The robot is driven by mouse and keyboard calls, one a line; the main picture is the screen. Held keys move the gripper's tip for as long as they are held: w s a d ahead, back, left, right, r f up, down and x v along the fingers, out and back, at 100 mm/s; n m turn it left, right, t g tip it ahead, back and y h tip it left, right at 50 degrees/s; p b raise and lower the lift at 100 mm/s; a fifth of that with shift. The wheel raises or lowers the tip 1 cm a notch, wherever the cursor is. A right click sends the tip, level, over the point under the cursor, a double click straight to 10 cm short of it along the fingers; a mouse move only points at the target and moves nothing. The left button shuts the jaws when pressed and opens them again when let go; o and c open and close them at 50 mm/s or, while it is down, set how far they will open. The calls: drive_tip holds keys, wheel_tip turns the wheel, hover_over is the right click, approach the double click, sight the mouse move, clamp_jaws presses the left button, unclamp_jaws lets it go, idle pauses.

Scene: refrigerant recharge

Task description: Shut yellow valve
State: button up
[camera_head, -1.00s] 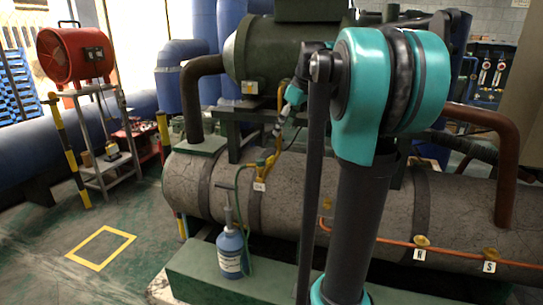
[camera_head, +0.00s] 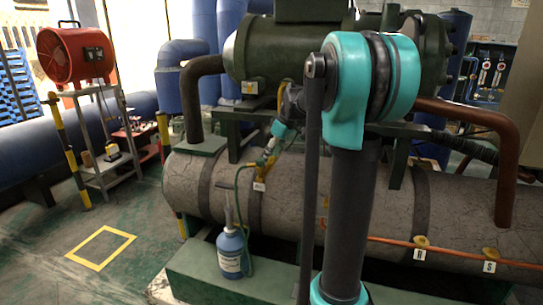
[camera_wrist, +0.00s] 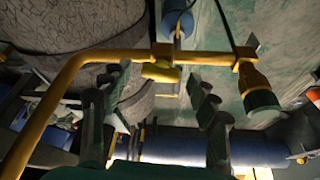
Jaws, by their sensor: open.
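A yellow valve (camera_wrist: 160,72) sits on a thin yellow pipe in the wrist view. Its short yellow handle lies crosswise between my open fingers, with a visible gap on each side. In the head view the yellow pipe and valve (camera_head: 262,172) stand on the grey tank above a white tag, partly covered by my gripper. My gripper (camera_wrist: 158,82) is open and empty, with its fingertips at about the valve. It also shows in the head view (camera_head: 267,156), small and partly blended with the yellow fitting. Contact with the valve cannot be told.
A yellow fitting with a green end (camera_wrist: 258,95) is right of my fingers. A blue bottle (camera_head: 231,253) with a green hose stands on a green ledge below. Two yellow knobs (camera_head: 420,242) with tags sit on an orange pipe. The grey tank (camera_head: 280,205) lies close by.

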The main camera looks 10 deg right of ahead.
drive_tip(key=c, duration=1.2)
drive_tip(key=shift+o, duration=0.2)
drive_tip(key=m+h, duration=0.1)
drive_tip(key=m, duration=0.2)
drive_tip(key=shift+s+a+m+t, duration=0.1)
drive_tip(key=shift+a+m+t, duration=0.05)
drive_tip(key=shift+m+t, duration=0.25)
drive_tip(key=m, duration=0.1)
drive_tip(key=m+h, duration=0.1)
drive_tip(key=m, duration=0.1)
drive_tip(key=shift+a+m+t+h, duration=0.1)
drive_tip(key=shift+m+t+h, duration=0.2)
drive_tip(key=m+h, duration=0.1)
drive_tip(key=m, duration=0.2)
drive_tip(key=shift+a+m+h, duration=0.1)
drive_tip(key=shift+m+h, duration=0.2)
drive_tip(key=shift+m+g+h, duration=0.4)
drive_tip(key=shift+m+h, duration=0.3)
drive_tip(key=shift+m, duration=1.3)
